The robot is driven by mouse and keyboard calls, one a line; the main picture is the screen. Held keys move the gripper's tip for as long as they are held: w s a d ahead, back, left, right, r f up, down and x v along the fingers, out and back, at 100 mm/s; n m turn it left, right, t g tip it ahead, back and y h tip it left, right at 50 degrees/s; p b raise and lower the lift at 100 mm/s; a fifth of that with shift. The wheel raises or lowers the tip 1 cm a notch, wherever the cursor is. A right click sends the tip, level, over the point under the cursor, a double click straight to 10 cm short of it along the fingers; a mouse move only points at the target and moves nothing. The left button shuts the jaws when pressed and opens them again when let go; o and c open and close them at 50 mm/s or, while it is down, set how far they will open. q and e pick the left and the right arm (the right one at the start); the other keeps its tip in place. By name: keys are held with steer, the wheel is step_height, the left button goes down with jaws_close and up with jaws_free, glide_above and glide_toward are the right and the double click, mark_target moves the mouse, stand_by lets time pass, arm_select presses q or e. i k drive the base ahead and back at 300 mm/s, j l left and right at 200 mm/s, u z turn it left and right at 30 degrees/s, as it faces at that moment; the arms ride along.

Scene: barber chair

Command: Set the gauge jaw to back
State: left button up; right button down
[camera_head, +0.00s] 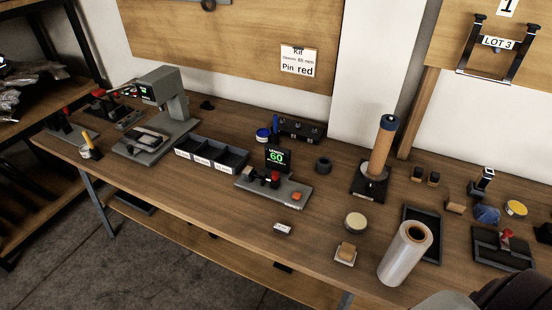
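The gauge (272,187) stands near the middle of the workbench. It has a grey base, a small dark upright display (277,158) reading 60 in green, and an orange button (296,196) at its right end. A red-tipped piece (275,177) and dark blocks sit on the base below the display. These may be the jaw parts, but they are too small to tell the jaw's setting. Neither gripper is in view.
A grey press-like machine (170,100) and dark compartment bins (210,158) stand left of the gauge. A wrap roll (405,253), a dark tray (424,226) and a tall brown cylinder (382,147) stand right. A card (299,60) mentions a red pin. Bench space before the gauge is mostly clear.

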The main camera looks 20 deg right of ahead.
mark_target(274, 182)
steer(key=k+j, duration=0.1)
steer(key=j, duration=0.3)
steer(key=k+j, duration=0.1)
steer(key=j, duration=0.3)
steer(key=k+j, duration=0.1)
steer(key=j, duration=0.3)
